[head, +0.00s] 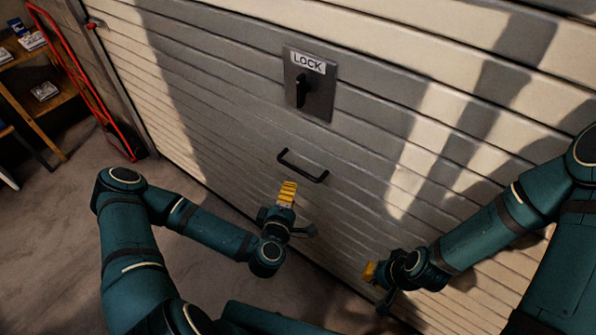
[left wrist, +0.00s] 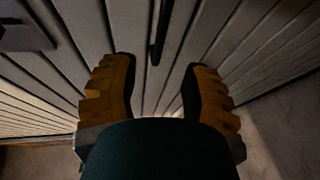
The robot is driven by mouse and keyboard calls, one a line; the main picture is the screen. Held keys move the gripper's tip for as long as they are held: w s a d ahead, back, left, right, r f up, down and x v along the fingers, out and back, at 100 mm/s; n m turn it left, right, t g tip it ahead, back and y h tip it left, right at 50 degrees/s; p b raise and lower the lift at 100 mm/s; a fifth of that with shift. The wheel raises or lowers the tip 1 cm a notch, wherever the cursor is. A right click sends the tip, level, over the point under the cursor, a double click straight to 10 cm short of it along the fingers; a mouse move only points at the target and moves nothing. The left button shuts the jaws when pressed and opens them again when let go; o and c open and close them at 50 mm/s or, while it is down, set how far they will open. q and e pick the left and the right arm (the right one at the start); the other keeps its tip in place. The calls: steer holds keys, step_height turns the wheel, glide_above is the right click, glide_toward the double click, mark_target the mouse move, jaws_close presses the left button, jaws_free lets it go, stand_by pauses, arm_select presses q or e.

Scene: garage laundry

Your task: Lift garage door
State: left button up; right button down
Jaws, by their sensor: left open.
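The garage door (head: 215,95) is a pale slatted panel, down in front of me. A black bar handle (head: 302,167) is fixed to it below a grey lock plate (head: 320,92) marked LOCK, with a black latch (head: 301,90) pointing upright. My left gripper (head: 288,188) is just below the handle, apart from it. In the left wrist view its yellow fingers (left wrist: 158,90) are spread and empty, and the handle (left wrist: 159,38) shows ahead between them. My right gripper (head: 369,271) is low, right of the handle, near the door; its jaw state is unclear.
A red hand truck (head: 75,75) stands by the door's left edge. A wooden shelf (head: 50,100) with boxes is at the far left. The concrete floor (head: 55,235) at left is clear.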

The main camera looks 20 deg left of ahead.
mark_target(297, 172)
arm_select(q)
steer(key=w, duration=0.3)
steer(key=w+f+b, duration=0.1)
steer(key=w, duration=0.3)
steer(key=w+f, duration=0.1)
steer(key=w, duration=0.3)
steer(key=shift+a+b, duration=0.3)
steer(key=shift+s, duration=0.1)
jaws_close()
